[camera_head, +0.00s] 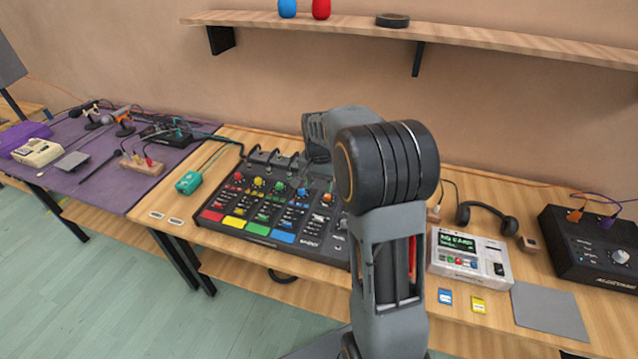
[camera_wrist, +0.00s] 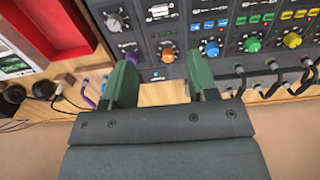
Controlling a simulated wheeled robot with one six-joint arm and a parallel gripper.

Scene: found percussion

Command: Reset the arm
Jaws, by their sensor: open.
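My arm rises in front of the table in the head view, and its links hide part of the mixer. My gripper (camera_wrist: 160,85) shows in the wrist view with its two dark green fingers apart and nothing between them. It hangs over the back edge of the black mixer (camera_wrist: 185,15), near the knobs and cables. The mixer (camera_head: 262,243), with coloured pads and knobs, also shows in the head view. The gripper itself is hidden behind my arm there. I cannot tell whether the fingertips touch the mixer.
Right of my arm are a white device (camera_head: 470,262), headphones (camera_head: 488,214), a grey pad (camera_head: 550,311) and a black box (camera_head: 590,245). A teal box (camera_head: 188,183) lies left of the mixer. A shelf (camera_head: 460,36) runs above. A purple-covered table (camera_head: 110,190) stands left.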

